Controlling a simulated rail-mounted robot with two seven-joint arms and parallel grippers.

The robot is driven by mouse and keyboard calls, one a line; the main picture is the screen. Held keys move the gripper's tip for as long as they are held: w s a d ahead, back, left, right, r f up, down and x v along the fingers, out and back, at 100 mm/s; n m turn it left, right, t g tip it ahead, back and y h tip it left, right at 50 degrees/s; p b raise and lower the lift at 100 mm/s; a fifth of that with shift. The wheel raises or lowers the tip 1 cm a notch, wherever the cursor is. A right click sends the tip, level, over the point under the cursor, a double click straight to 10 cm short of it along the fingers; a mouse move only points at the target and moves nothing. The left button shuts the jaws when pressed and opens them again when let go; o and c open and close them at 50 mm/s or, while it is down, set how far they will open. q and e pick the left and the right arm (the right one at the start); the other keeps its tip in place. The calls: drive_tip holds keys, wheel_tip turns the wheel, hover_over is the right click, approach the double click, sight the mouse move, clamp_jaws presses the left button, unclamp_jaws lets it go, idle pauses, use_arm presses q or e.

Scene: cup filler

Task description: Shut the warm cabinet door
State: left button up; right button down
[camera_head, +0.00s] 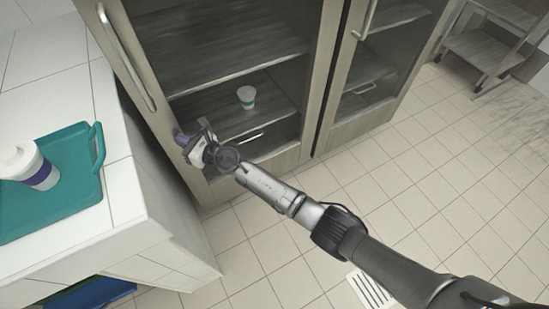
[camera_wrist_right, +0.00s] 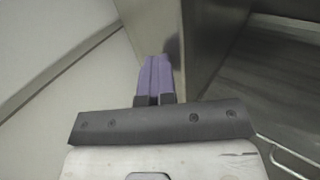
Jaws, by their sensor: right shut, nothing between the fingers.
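The warm cabinet door (camera_head: 137,82) is a beige frame with a see-through pane and a long metal handle (camera_head: 126,55) on its left stile. It looks shut or nearly shut; I cannot tell whether a gap is left. My right gripper (camera_head: 181,138) is at the lower left stile of the door, its purple fingers together and empty. In the right wrist view the fingers (camera_wrist_right: 154,78) are beside a beige upright edge (camera_wrist_right: 192,45); contact is not clear. My left gripper is not in view.
A cup (camera_head: 246,98) stands on a shelf behind the pane. A second glazed door (camera_head: 338,70) is to the right. A tiled counter at left carries a teal tray (camera_head: 70,190) with a cup (camera_head: 28,165). The tiled floor at right is mostly clear; a cart (camera_head: 490,50) stands beyond.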

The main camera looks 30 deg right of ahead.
drive_tip(key=shift+d+f, duration=0.35)
drive_tip(key=shift+f, duration=0.25)
drive_tip(key=s+p, duration=0.1)
drive_tip(key=p, duration=0.1)
drive_tip(key=s+r+p, duration=0.1)
drive_tip(key=p, duration=0.1)
drive_tip(key=shift+a+r, duration=0.3)
use_arm(q)
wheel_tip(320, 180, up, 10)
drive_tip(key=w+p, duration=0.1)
drive_tip(key=p, duration=0.4)
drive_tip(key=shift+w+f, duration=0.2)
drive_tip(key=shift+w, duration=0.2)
use_arm(e)
drive_tip(key=s, duration=1.2)
drive_tip(key=shift+d+f, duration=0.2)
drive_tip(key=shift+d, duration=0.05)
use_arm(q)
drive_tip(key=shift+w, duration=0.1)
